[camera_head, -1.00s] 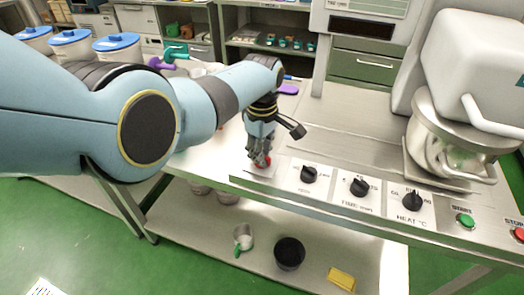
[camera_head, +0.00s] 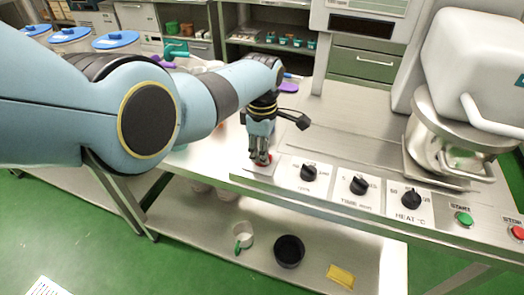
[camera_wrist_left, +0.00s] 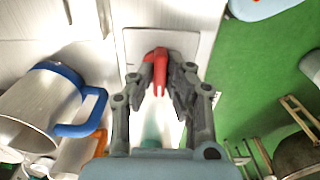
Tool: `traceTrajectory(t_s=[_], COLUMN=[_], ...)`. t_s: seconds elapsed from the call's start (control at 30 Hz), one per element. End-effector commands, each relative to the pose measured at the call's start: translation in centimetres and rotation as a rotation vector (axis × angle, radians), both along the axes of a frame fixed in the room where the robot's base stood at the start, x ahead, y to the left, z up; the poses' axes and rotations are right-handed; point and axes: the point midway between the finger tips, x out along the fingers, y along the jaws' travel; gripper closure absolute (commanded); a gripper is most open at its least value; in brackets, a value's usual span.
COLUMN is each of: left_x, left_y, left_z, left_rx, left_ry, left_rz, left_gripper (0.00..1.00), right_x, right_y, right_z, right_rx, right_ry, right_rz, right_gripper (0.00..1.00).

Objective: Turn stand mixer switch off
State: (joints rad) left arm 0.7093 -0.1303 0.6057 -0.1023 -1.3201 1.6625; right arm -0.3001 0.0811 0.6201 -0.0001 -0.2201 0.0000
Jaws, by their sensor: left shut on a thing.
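The red switch (camera_wrist_left: 157,62) shows between the fingers of my left gripper in the left wrist view, on a pale plate (camera_wrist_left: 188,47). In the head view my left gripper (camera_head: 261,158) points down at the left end of the control panel, and only a bit of the red switch (camera_head: 268,159) shows beside its fingertips. The gripper is shut on the red switch. The switch's exact setting is hard to tell. The stand mixer (camera_head: 478,60) is white with a steel bowl (camera_head: 455,140) and stands at the right. My right gripper is not in view.
Three black knobs (camera_head: 359,185), a green START button (camera_head: 464,219) and a red STOP button (camera_head: 517,232) line the panel. A steel jug with a blue handle (camera_wrist_left: 40,105) is near my gripper. The lower shelf holds a black pot (camera_head: 289,251) and a yellow sponge (camera_head: 341,276).

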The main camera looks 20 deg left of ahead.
Motion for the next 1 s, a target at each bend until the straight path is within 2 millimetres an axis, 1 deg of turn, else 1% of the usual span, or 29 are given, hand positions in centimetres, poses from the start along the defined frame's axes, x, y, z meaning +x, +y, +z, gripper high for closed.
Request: traceTrajectory(t_s=[0.13,0.17,0.3,0.33,0.6,0.73,0.87,1.0], left_x=[0.0,0.0,0.0,0.0,0.0,0.1,0.1,0.1], left_y=[0.0,0.0,0.0,0.0,0.0,0.0,-0.1,0.0], left_z=[0.0,0.0,0.0,0.0,0.1,0.9,2.7,5.9], left_rx=[0.0,0.0,0.0,0.0,0.0,-0.001,-0.001,-0.001], left_ry=[-0.001,-0.001,-0.001,-0.001,-0.001,-0.004,-0.006,-0.006], left_rz=[0.002,0.002,0.001,0.001,0.0,0.0,0.0,0.001], left_gripper=[1.0,0.84,0.66,0.64,0.64,0.64,0.64,0.64], right_x=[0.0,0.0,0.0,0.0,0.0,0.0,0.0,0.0], right_y=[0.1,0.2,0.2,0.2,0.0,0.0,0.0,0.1], right_z=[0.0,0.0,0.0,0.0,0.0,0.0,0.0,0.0], right_rx=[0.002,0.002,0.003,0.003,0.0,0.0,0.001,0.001], right_ry=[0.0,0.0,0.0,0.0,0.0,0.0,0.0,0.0], right_rz=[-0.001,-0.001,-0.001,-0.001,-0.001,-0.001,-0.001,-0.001], right_gripper=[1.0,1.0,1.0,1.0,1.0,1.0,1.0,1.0])
